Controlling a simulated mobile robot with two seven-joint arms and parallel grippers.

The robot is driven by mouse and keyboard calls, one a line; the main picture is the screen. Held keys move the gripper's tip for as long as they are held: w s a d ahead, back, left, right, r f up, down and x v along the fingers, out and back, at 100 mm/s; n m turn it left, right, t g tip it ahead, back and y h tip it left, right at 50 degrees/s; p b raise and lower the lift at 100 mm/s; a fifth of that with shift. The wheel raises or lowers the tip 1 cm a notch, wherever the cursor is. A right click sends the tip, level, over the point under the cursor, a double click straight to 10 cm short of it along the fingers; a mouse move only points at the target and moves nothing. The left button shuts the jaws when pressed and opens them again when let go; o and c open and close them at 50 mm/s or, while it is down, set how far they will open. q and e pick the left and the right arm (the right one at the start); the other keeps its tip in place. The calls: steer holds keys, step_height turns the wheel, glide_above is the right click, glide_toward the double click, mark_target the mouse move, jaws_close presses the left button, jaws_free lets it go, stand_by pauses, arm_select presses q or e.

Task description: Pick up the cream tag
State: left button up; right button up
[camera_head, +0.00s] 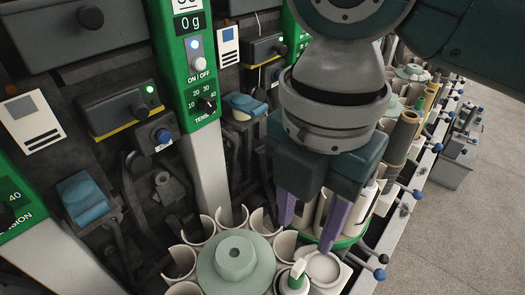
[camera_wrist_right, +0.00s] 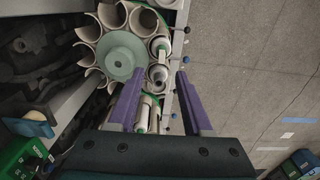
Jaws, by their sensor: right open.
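A small cream piece that looks like the cream tag (camera_head: 298,268) sits tilted at the top of a small green-topped bobbin, at the bottom of the head view. It lies between the pale green disc and a round white cup (camera_head: 322,268). My left gripper is out of view.
A ring of cream tubes (camera_head: 182,262) surrounds the pale green disc (camera_head: 236,262). More tubes and bobbins stand behind my right gripper. Green and dark machine panels (camera_head: 190,60) rise at the left. Blue-knobbed levers line the rail on the right; bare floor (camera_head: 460,220) lies beyond.

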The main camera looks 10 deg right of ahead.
mark_target(299, 265)
steer(key=f, duration=0.3)
steer(key=shift+s+f, duration=0.15)
steer(key=shift+s, duration=0.05)
step_height(299, 265, down, 5)
jaws_close()
stand_by(0.4)
